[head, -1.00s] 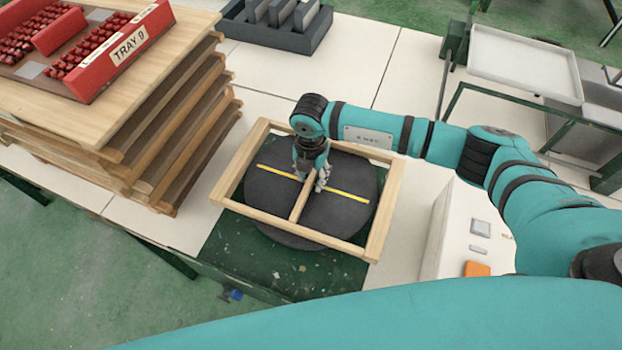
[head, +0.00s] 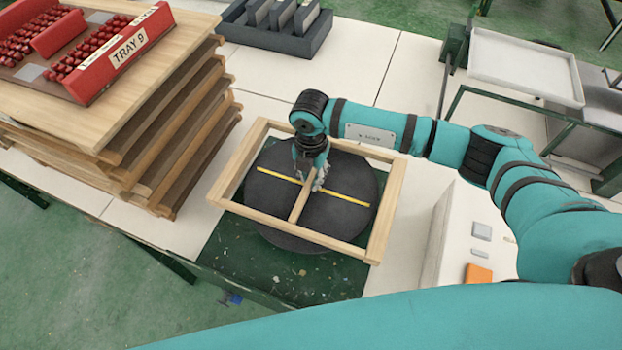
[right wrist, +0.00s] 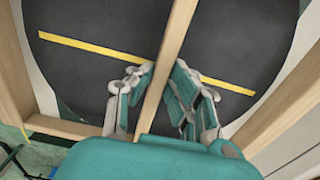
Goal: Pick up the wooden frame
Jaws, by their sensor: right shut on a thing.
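The wooden frame (head: 385,215) is a pale rectangle with one crossbar across its middle. In the head view it is over a round dark turntable (head: 340,215) with a yellow line, and its outline reaches past the disc on the sides. My right gripper (head: 311,188) is shut on the crossbar near its middle. In the right wrist view the crossbar (right wrist: 176,45) runs between the two fingers of the gripper (right wrist: 160,95). I cannot tell how far the frame is above the disc. My left gripper is not in view.
A stack of wooden trays (head: 185,130) stands at the left, with a red tray (head: 110,62) marked TRAY 9 on top. A dark slotted rack (head: 290,45) is behind. A white box (head: 450,240) with an orange button stands right of the frame. A green mat (head: 235,250) lies below.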

